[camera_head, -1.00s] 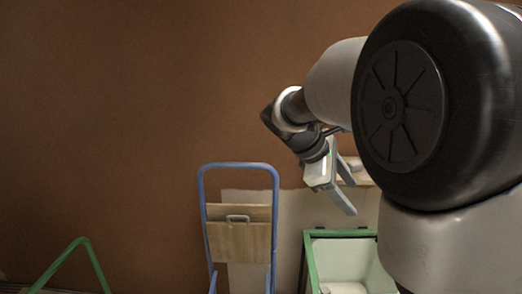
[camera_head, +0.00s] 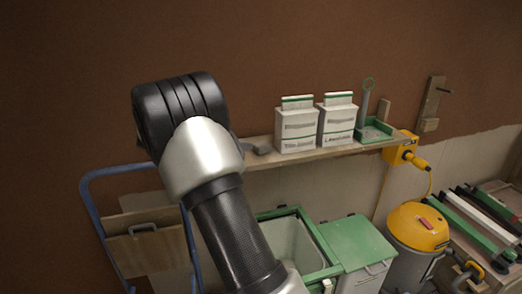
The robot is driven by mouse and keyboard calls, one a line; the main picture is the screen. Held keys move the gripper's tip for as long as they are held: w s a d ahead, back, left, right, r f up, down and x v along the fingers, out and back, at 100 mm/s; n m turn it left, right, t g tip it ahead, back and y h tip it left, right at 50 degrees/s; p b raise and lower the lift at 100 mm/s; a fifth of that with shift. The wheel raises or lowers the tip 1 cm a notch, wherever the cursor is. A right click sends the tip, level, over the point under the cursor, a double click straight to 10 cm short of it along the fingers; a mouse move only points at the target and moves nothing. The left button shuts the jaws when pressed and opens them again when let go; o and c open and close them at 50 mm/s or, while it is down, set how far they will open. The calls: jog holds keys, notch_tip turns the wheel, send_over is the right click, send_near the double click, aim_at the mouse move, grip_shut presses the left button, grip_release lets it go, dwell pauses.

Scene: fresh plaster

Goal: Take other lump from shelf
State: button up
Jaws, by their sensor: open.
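The shelf (camera_head: 325,153) is a wooden board along the brown wall. A small grey shape (camera_head: 260,149) shows at its left end beside my arm; I cannot tell whether it is a lump or part of my gripper. No other lump can be made out on the shelf. My arm (camera_head: 205,160) fills the left middle of the view and covers the shelf's left end. My gripper cannot be made out; it seems hidden behind the arm.
Two white cartons (camera_head: 297,130) (camera_head: 337,125) and a green tray (camera_head: 374,132) stand on the shelf. Below are a green-rimmed bin (camera_head: 330,270), a green lid (camera_head: 357,243) and a yellow vacuum (camera_head: 415,228). A blue hand truck (camera_head: 88,205) stands left.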

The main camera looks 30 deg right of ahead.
aim_at(260, 144)
jog(key=b+x, duration=0.2)
jog(key=x, duration=0.9)
jog(key=shift+w+f, duration=0.15)
jog(key=shift+a, duration=0.1)
jog(key=c, duration=1.3)
jog(key=shift+o, duration=0.2)
